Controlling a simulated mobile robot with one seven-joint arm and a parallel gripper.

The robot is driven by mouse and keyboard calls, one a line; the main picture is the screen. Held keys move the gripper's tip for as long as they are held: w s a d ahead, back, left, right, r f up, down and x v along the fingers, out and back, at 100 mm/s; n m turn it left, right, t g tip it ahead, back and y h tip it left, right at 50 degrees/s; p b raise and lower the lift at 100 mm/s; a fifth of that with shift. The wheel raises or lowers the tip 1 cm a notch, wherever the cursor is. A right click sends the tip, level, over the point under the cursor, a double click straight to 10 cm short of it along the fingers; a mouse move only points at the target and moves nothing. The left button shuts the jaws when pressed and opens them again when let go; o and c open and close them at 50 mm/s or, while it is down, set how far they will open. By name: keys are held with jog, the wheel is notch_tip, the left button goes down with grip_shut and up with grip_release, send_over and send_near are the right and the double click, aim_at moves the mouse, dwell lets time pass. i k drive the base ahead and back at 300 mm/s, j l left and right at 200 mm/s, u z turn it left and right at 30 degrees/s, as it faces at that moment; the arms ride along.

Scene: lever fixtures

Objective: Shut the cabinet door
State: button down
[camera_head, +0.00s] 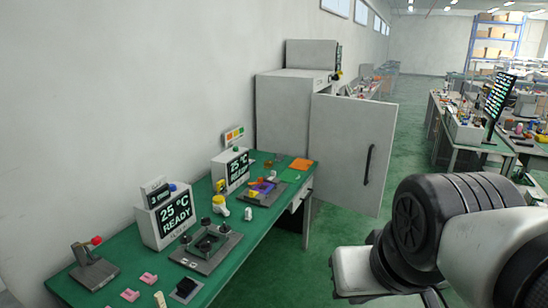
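The grey cabinet (286,113) stands against the left wall, past the far end of the green workbench. Its door (343,150) is swung wide open to the right, into the aisle. The door carries a dark vertical handle (369,165) near its right edge, on the face turned to me. My arm enters from the lower right, in front of and nearer than the door, and does not visibly touch it. My gripper's fingers are not visible in this view. The cabinet's inside is hidden behind the door.
The green workbench (230,266) at the left holds two "25 °C READY" units and several fixtures. Its far end lies near the cabinet. The green floor (410,150) right of the door is clear. Cluttered benches (460,128) stand further right.

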aim_at(351, 139)
jog(key=i+z, duration=0.4)
jog(key=i, duration=1)
jog(key=i+l+z, duration=0.25)
jog(key=i, duration=1)
jog(key=i+j+z, duration=0.1)
jog(key=i+z, duration=0.15)
jog(key=i, duration=0.95)
